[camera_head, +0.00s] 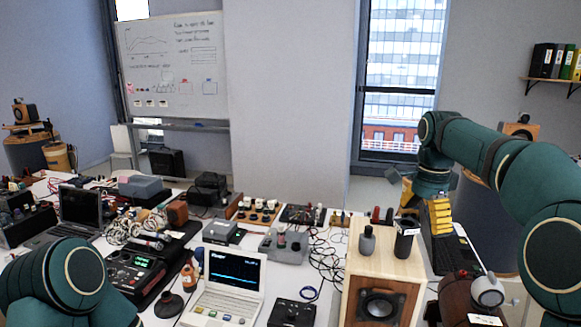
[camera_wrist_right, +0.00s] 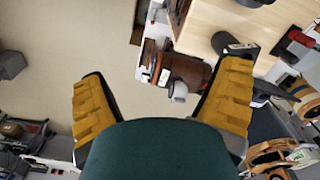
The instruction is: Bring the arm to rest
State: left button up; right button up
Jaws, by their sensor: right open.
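My right arm comes in from the right in the head view. My right gripper (camera_head: 424,205) hangs at its end behind the wooden speaker box (camera_head: 356,262), with its yellow fingers pointing down. In the right wrist view the two yellow fingers of the right gripper (camera_wrist_right: 160,78) stand wide apart, with nothing held between them. A brown object (camera_wrist_right: 188,70) shows in the gap, apart from both fingers. My left arm shows only as green links at the lower left; its gripper is out of view.
A grey bottle (camera_head: 366,241) and a black cup (camera_head: 405,241) stand on the speaker box. A white laptop-like instrument (camera_head: 232,280), cables (camera_head: 318,250) and other devices crowd the table. A black keyboard (camera_head: 456,254) lies at the right. A whiteboard (camera_head: 172,60) stands behind.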

jog(key=w+a+f+n+y, duration=0.1)
jog(key=w+a+f+n, duration=0.1)
jog(key=f, duration=0.7)
jog(key=w+a+f+n, duration=0.1)
jog(key=a+f+n, duration=0.15)
jog(key=f, duration=0.55)
jog(key=s+a+f+n+y, duration=0.1)
jog(key=s+a+f+n, duration=0.15)
jog(key=f, duration=0.45)
jog(key=s+a+f+n, duration=0.1)
jog(key=s+a+f, duration=0.2)
jog(key=f, duration=0.4)
jog(key=s+a+f+n+t+y, duration=0.1)
jog(key=s+a+f+n, duration=0.25)
jog(key=s+f, duration=0.5)
jog(key=s+a+f+n+t+y, duration=0.15)
jog(key=s+a+f, duration=0.3)
jog(key=s, duration=0.75)
pick_arm(q)
notch_tip(320, 180, down, 10)
jog(key=b, duration=0.8)
jog(key=shift+w+d+r+b, duration=0.15)
jog(key=shift+d+r+b, duration=0.05)
jog(key=shift+d+b, duration=0.15)
pick_arm(e)
notch_tip(320, 180, down, 9)
jog(key=n, duration=0.1)
jog(key=shift+s+g, duration=0.15)
jog(key=shift+g, duration=0.2)
jog(key=shift+h, duration=0.25)
